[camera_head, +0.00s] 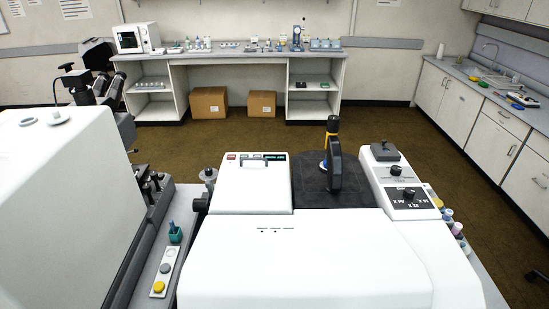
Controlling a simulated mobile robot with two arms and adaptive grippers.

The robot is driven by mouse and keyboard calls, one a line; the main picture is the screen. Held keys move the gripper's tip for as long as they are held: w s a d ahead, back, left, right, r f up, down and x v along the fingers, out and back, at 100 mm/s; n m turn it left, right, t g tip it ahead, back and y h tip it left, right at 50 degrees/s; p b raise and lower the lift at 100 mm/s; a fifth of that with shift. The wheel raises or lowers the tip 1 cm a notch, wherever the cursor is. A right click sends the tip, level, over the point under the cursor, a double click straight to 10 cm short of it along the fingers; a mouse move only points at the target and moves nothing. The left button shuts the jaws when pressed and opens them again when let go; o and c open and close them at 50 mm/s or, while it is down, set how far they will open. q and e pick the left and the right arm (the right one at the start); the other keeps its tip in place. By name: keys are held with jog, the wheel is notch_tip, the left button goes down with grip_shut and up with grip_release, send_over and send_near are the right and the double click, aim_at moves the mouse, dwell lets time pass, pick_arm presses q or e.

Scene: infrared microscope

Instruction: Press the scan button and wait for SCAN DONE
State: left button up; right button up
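Neither of my grippers shows in the head view. A narrow white button panel (161,276) lies on the grey bench between the two white instruments. It carries a yellow button (158,287) at its near end and grey round buttons beyond it. I cannot tell which button is the scan button.
A white microscope body (70,200) with black eyepieces (84,83) stands left. A teal holder (175,234) stands beyond the button panel. An upright black part (334,160) rises behind the central instrument. A knob panel (408,195) and small bottles (448,215) are at right.

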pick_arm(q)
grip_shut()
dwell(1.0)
